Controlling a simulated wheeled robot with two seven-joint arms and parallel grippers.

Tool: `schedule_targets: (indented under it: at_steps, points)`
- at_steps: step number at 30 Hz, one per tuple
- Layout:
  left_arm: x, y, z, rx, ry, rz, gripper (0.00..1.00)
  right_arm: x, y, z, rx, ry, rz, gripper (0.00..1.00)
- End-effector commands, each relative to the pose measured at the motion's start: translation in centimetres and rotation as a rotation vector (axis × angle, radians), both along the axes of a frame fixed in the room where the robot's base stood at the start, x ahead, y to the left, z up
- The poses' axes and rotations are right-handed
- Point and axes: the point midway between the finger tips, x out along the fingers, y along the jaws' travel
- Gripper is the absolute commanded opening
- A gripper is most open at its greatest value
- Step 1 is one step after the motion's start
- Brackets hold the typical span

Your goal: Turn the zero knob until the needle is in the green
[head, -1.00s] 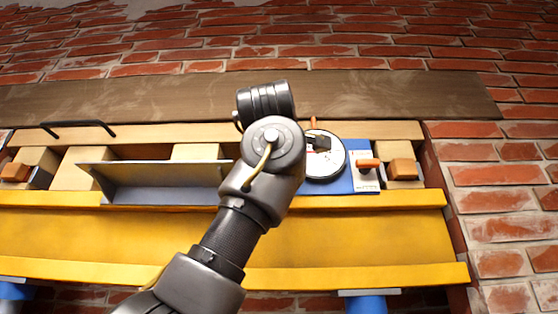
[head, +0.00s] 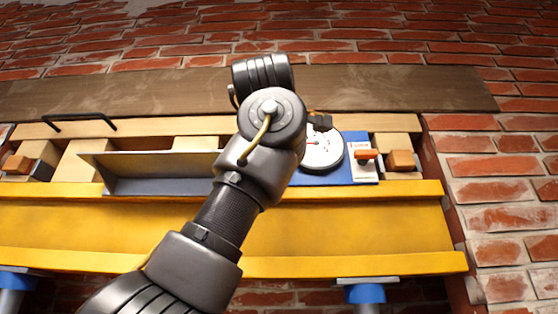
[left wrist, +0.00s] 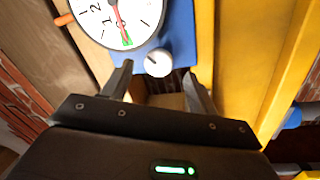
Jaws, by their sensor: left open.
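The round white dial gauge (head: 322,152) sits on a blue plate (head: 318,179) on the wall rig, partly hidden by my left arm. In the left wrist view the dial (left wrist: 98,22) is cut off at the top. Its red needle (left wrist: 116,14) points down the face, close to the small green mark (left wrist: 126,41); I cannot tell if it lies inside it. The white zero knob (left wrist: 157,63) sits on the blue plate below the dial. My left gripper (left wrist: 159,72) is open, its fingertips on either side of the knob with visible gaps. My right gripper is not in view.
A white plate with an orange lever (head: 366,154) stands right of the gauge. A grey angled shelf (head: 150,165) is at the left. Yellow beams (head: 330,230) run below, a wooden board (head: 390,92) above, and brick wall surrounds the rig.

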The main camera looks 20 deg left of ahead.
Motion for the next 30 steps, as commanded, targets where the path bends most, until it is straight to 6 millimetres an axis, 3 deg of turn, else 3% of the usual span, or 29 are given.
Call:
schedule_targets:
  at_steps: [1, 3, 12, 30]
  points:
    - [-1.2, -0.3, -0.7, 0.001, -0.005, -0.001, 0.59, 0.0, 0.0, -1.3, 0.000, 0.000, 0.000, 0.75]
    - [-2.6, -0.6, -0.9, 0.001, -0.004, -0.001, 0.59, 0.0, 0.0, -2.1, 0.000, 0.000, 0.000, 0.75]
    - [-6.3, -1.4, -1.1, 0.000, 0.000, -0.001, 0.59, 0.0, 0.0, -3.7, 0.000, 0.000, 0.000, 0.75]
    - [-6.8, -1.5, -1.0, 0.000, 0.000, -0.001, 0.59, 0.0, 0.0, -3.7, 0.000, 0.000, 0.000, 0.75]
